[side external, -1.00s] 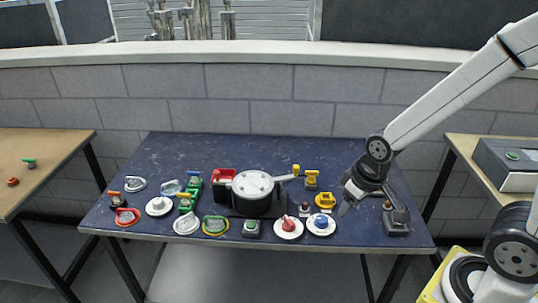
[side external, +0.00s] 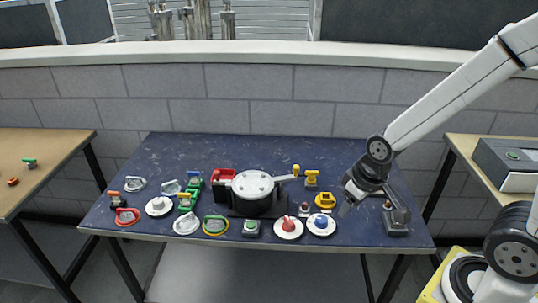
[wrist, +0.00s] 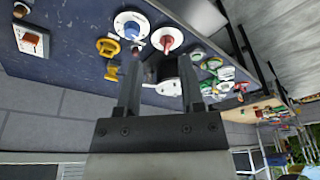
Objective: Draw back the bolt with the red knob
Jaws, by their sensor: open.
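A small fixture with a reddish top (side external: 304,209) stands on the blue table, between the yellow handle and the red and blue dials. It is too small to confirm that it is the bolt with the red knob, or how its rod stands. In the wrist view a small reddish spot (wrist: 138,48) shows at the matching place, beside the left finger. My gripper (side external: 345,209) is open and empty above the table, to the right of the blue dial. Its two fingers show in the wrist view (wrist: 158,62), apart from the small fixture.
The red dial (side external: 288,227) and blue dial (side external: 320,224) sit in front. A yellow handle (side external: 325,200) is close behind. A black pot (side external: 252,204) with a grey lid stands left, among several handles. The table's rear is clear.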

